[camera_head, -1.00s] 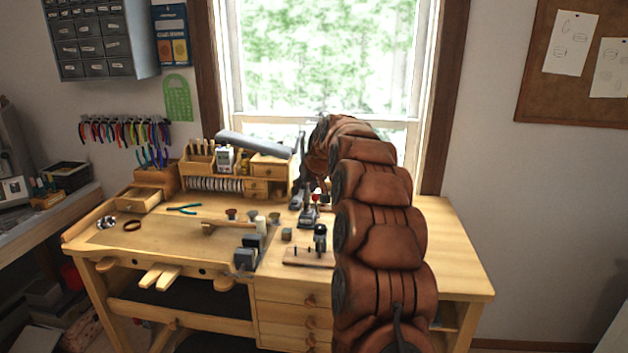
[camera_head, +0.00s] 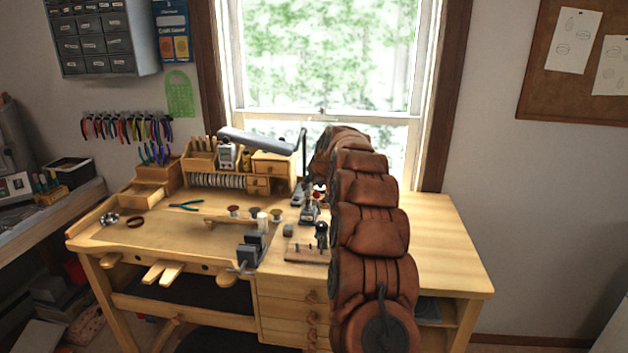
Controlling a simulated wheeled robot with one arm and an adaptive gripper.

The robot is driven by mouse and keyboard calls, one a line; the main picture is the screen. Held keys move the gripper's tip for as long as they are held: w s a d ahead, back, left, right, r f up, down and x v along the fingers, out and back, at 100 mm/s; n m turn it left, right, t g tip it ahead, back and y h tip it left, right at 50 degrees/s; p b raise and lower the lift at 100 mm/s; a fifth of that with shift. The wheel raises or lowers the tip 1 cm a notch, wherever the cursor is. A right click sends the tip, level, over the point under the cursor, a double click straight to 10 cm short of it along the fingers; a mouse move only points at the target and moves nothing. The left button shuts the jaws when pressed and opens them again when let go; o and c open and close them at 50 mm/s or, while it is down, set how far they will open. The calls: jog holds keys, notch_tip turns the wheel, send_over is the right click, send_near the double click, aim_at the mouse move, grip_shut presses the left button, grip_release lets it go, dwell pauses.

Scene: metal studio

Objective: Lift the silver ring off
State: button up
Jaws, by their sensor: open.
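No silver ring can be made out for certain. A small silvery object (camera_head: 109,219) lies at the left end of the workbench (camera_head: 430,240), too small to read its shape. A brown ring-shaped item (camera_head: 135,222) lies beside it. A small wooden board with short dark pegs (camera_head: 305,249) sits near the front edge, and I cannot tell whether a ring is on it. My brown-covered arm reaches over the bench toward the window. Its far end bends down at the back, and my gripper is hidden behind the arm.
A dark vise-like block (camera_head: 249,250) stands at the front edge. A wooden organizer (camera_head: 270,170) and a grey lamp (camera_head: 256,140) stand at the back. Blue-handled pliers (camera_head: 187,205) lie left of centre. The bench's right end is clear.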

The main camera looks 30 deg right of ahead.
aim_at(309, 189)
jog(key=shift+b+x, duration=0.3)
jog(key=shift+x, duration=2)
jog(key=c, duration=0.8)
grip_shut()
jog(key=shift+r, duration=0.15)
jog(key=shift+r, duration=1.25)
jog(key=shift+r, duration=0.15)
jog(key=shift+r+p, duration=0.6)
jog(key=shift+r, duration=0.55)
